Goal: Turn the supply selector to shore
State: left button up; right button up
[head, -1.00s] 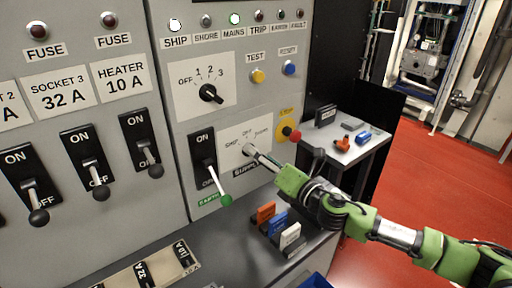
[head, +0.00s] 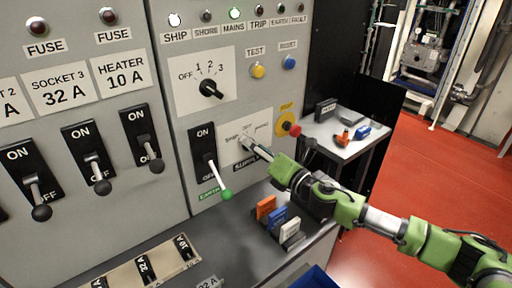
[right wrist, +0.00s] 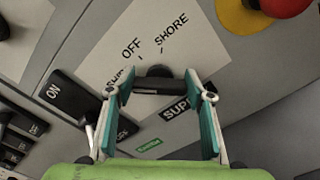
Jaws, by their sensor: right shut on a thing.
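The supply selector (right wrist: 158,84) is a dark knob on a white plate (right wrist: 101,57) marked OFF and SHORE, with a third label partly covered by a finger. My right gripper (right wrist: 160,88) is shut on the knob, one teal-padded finger at each end of its dark bar. In the head view my right gripper (head: 248,145) reaches the plate from the right and hides the knob. I cannot tell which label the knob points to.
A green-tipped earth lever (head: 226,195) sticks out just left of the selector. A red stop button (head: 294,130) on yellow is close on the right. Orange, blue and white blocks (head: 278,221) stand on the ledge below.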

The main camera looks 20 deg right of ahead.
jog(key=shift+m, duration=0.3)
jog(key=m, duration=0.3)
jog(key=shift+f+m, duration=0.1)
jog(key=shift+m, duration=0.3)
jog(key=m+p, duration=0.1)
jog(key=m, duration=0.2)
jog(key=shift+d+f+m, duration=0.1)
jog(key=shift+m, duration=0.2)
jog(key=m+p, duration=0.2)
jog(key=m, duration=0.3)
jog(key=shift+f, duration=0.15)
jog(key=m+p, duration=0.1)
jog(key=m, duration=0.3)
jog(key=shift+f+m+p, duration=0.15)
jog(key=shift+m+p, duration=0.15)
jog(key=shift+p, duration=0.1)
jog(key=o, duration=1.1)
